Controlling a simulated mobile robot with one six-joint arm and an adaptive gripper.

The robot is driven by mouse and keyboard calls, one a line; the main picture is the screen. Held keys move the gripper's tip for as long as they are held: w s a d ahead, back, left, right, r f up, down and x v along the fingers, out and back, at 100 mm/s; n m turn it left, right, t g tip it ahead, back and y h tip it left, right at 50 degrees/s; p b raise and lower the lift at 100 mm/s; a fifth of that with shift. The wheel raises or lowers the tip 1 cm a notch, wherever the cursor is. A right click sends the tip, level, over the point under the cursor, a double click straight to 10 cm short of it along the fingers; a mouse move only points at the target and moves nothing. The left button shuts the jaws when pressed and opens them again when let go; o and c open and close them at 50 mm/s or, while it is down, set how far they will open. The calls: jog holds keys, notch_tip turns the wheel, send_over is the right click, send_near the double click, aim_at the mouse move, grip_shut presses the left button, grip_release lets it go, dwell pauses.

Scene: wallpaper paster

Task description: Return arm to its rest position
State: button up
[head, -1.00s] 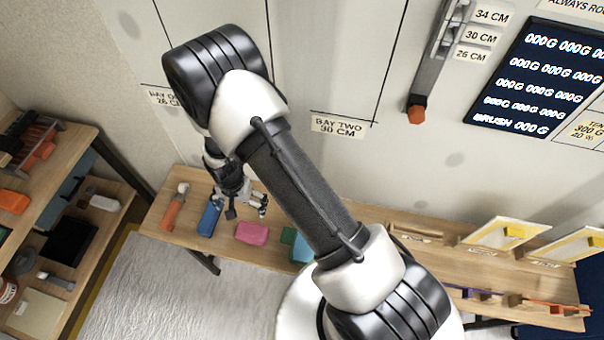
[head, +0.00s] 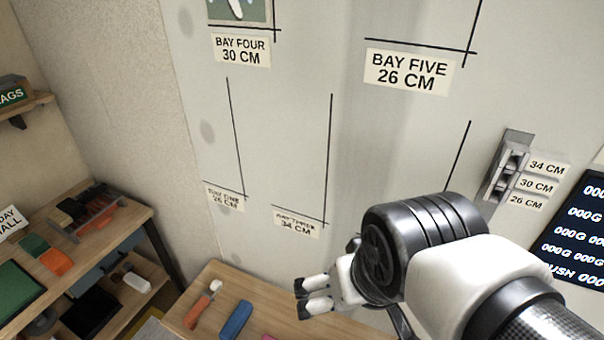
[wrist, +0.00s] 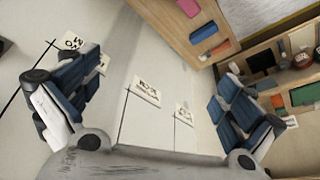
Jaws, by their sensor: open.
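My arm reaches in from the lower right of the head view, its elbow bent in front of the wall. My gripper (head: 302,299) points left, in front of the wall and to the right of the blue block on the bench. In the wrist view my gripper (wrist: 155,105) has its two fingers spread wide, with nothing between them. The wall and its labels show beyond them.
A wooden bench (head: 262,311) below holds an orange-and-white tool (head: 203,304) and a blue block (head: 236,320). Shelves (head: 120,238) with several items stand at left. A switch rail (head: 508,167) and dark display (head: 580,235) are on the wall at right.

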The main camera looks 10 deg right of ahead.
jog(key=shift+s+d+r+n, duration=0.1)
jog(key=shift+s+d+n, duration=0.05)
jog(key=shift+s, duration=0.55)
jog(key=shift+s+d+r+n, duration=0.1)
jog(key=shift+s+n, duration=0.05)
jog(key=shift+s, duration=0.5)
dwell(0.3)
